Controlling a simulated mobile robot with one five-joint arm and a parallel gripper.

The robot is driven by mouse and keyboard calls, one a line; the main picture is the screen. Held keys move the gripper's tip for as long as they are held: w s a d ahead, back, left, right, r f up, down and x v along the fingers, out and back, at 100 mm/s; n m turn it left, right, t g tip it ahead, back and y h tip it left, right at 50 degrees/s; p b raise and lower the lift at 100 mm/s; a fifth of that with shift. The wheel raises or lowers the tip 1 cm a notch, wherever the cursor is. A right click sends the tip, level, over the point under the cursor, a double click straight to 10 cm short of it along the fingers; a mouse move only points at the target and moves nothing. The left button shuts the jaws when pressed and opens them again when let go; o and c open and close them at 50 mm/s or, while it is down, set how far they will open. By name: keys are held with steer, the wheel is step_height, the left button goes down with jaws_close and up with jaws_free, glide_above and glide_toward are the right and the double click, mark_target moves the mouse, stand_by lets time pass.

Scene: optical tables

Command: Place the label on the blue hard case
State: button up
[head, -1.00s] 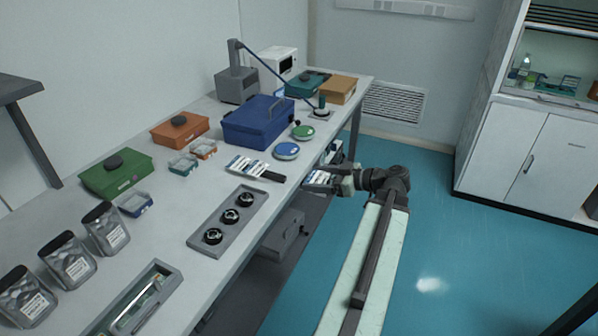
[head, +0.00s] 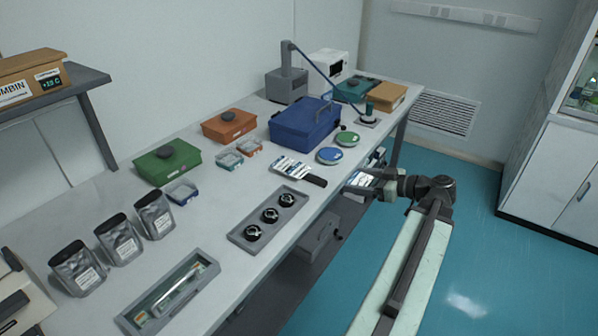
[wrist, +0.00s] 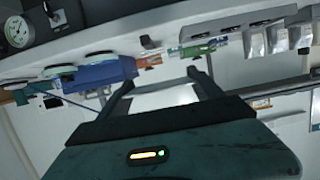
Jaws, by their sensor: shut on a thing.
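The blue hard case (head: 303,126) stands closed on the long bench, with its dark handle on top. My gripper (head: 368,181) is out past the bench's front edge, in front of and to the right of the case, apart from it. It is shut on a white label (head: 361,179). In the wrist view the label (wrist: 165,97) lies flat between the two dark fingers (wrist: 160,80). The wrist view is upside down, and the blue case (wrist: 105,74) shows beyond the left finger.
A grey tray (head: 268,220) lies nearer. Open floor is right.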

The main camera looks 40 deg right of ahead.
step_height(320, 180, down, 3)
steer(key=b, duration=0.2)
glide_toward(316, 178)
steer(key=w, duration=0.2)
steer(key=w+a, duration=0.1)
steer(key=w, duration=0.1)
steer(key=w+a+r, duration=0.1)
steer(key=w, duration=0.1)
steer(key=shift+w, duration=0.15)
steer(key=shift+w+f, duration=0.1)
steer(key=shift+w, duration=1.05)
step_height(316, 178, down, 4)
steer(key=b, duration=0.4)
steer(key=shift+w+a+r, duration=0.1)
steer(key=shift+r, duration=0.1)
steer(key=o, duration=1.3)
steer(key=shift+r, duration=0.15)
